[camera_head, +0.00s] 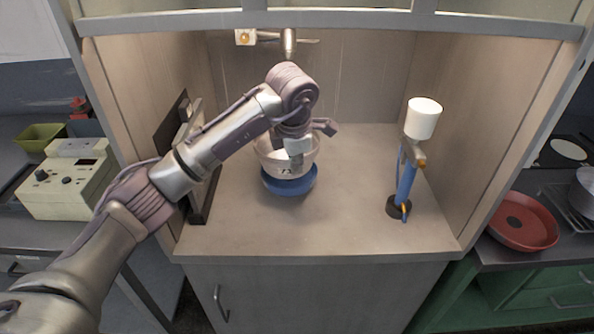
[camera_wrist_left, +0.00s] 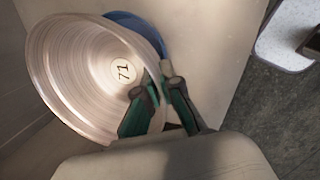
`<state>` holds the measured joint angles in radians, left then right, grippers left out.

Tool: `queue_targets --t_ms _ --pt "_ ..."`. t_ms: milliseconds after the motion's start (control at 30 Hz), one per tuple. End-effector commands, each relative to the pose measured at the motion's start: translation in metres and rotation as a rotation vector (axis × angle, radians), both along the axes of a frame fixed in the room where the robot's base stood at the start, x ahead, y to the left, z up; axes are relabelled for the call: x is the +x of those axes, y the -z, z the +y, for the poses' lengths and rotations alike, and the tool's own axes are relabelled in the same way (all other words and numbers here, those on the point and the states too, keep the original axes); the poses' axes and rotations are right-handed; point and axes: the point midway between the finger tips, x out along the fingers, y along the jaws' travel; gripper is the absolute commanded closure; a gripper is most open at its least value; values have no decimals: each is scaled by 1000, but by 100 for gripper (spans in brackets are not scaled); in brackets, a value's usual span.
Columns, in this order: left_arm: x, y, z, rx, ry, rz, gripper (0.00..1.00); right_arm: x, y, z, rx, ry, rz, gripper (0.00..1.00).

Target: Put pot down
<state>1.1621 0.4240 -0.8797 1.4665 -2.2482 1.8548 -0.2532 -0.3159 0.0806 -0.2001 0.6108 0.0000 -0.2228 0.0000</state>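The pot is a silvery metal bowl-shaped vessel (camera_head: 306,161) with "71" marked on its inside. It is at or just above a blue round base (camera_head: 290,186) on the cabinet's worktop; I cannot tell whether they touch. In the left wrist view the pot (camera_wrist_left: 75,75) looks tilted, with the blue base (camera_wrist_left: 140,22) partly behind it. My left gripper (camera_head: 298,158) is at the pot's near side. In the wrist view its green and dark fingers (camera_wrist_left: 158,85) straddle the pot's rim close together and appear shut on it. My right gripper is in neither view.
A blue stand with a white cylinder (camera_head: 424,118) is on the right of the worktop (camera_head: 345,225). A dark upright panel (camera_head: 172,135) is on the left. Cabinet walls enclose the sides and back. The front right worktop is clear. A red pan (camera_head: 523,222) lies on the right counter.

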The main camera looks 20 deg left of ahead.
Motion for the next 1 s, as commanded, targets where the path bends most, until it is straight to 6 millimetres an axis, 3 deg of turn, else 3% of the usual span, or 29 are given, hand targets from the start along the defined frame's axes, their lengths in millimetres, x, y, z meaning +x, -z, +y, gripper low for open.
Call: queue_targets --t_ms 100,300,500,967,1000 --pt "14 7 0 -2 1 0 100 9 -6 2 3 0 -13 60" --pt "17 25 1 0 2 3 100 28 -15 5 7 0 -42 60" --pt "18 48 1 -1 1 -1 100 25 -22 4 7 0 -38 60" --pt "18 57 1 0 2 -3 100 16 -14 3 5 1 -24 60" --pt "18 57 1 0 2 -1 93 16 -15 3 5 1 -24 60"
